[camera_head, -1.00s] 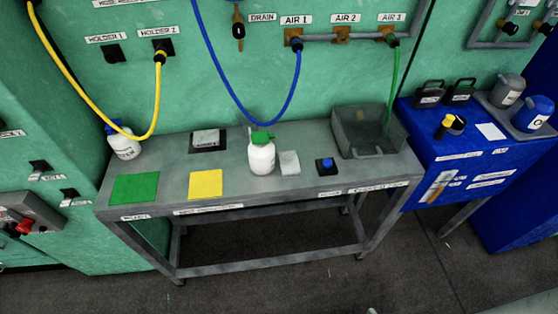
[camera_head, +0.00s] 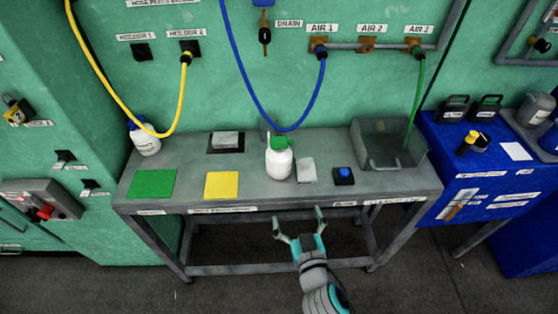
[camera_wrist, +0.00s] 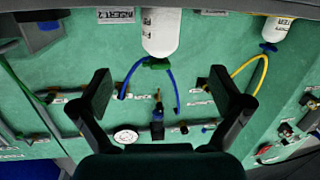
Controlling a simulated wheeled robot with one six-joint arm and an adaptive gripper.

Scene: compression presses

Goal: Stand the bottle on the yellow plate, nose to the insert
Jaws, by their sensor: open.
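A white bottle with a green cap (camera_head: 279,163) stands upright on the grey bench, right of the yellow plate (camera_head: 222,185). The plate is flat and bare. In the upside-down wrist view the bottle (camera_wrist: 160,35) is at the top centre, beyond the fingertips. My gripper (camera_head: 298,221) is open and empty in front of the bench's front edge, below the bottle in the picture. Its two fingers (camera_wrist: 163,85) are spread wide in the wrist view. I cannot tell for sure which thing is the insert; a grey block (camera_head: 306,171) lies just right of the bottle.
A green plate (camera_head: 153,184) lies left of the yellow one. A second white bottle with a blue cap (camera_head: 145,141) stands back left. A grey block on a black pad (camera_head: 227,139), a blue button (camera_head: 344,175) and a grey basin (camera_head: 424,157) are also on the bench. Hoses hang behind.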

